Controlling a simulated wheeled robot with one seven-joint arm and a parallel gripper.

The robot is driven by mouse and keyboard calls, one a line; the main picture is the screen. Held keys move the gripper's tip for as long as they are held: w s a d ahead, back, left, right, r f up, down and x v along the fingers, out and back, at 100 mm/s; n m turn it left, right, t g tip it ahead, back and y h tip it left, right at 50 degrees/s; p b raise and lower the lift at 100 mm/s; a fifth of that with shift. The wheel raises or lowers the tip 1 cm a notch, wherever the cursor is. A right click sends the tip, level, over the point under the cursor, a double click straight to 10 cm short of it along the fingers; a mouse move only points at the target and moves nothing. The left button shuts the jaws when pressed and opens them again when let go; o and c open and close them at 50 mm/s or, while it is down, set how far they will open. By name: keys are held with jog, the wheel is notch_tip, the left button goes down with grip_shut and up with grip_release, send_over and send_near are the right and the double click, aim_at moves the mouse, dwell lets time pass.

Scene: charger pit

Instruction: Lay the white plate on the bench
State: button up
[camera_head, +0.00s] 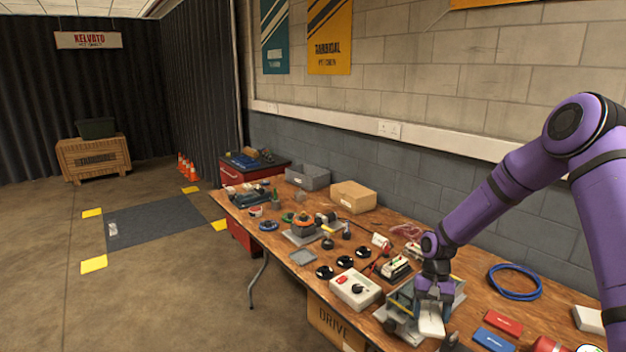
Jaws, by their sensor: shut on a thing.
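The white plate (431,322) hangs below my gripper (430,298), tilted, with its pale face towards the camera. My gripper is shut on its upper edge, though the fingertips are small and partly hidden. The plate is in front of a grey-and-yellow device (403,301) on the wooden bench (318,288). I cannot tell whether the plate touches the device or the bench.
A white control box (355,289) with a dark knob stands left of the device. Blue (493,339) and red (502,322) flat items lie to the right, with a blue cable coil (514,282) behind. Several black discs (345,262) lie farther left.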

jog(key=n, duration=0.1)
jog(key=n+h, duration=0.1)
jog(key=shift+w+a+r+n, duration=0.15)
jog(key=shift+w+r+n, duration=0.05)
jog(key=shift+w+n, duration=0.2)
jog(key=m, duration=0.2)
jog(key=s+m+y, duration=0.1)
jog(key=shift+d+f, duration=0.2)
jog(key=shift+d, duration=0.1)
jog(key=s+d+m+t+y, duration=0.1)
jog(key=d+m, duration=0.5)
jog(key=m, duration=0.6)
jog(key=s+d+m+t, duration=0.4)
jog(key=d+m+t, duration=0.2)
jog(key=m, duration=0.7)
jog(key=shift+s+d+t+y, duration=0.15)
jog(key=shift+d+t+y, duration=0.15)
jog(key=shift+y, duration=0.1)
jog(key=shift+f, duration=0.1)
jog(key=shift+f, duration=4.75)
jog(key=shift+f, duration=0.15)
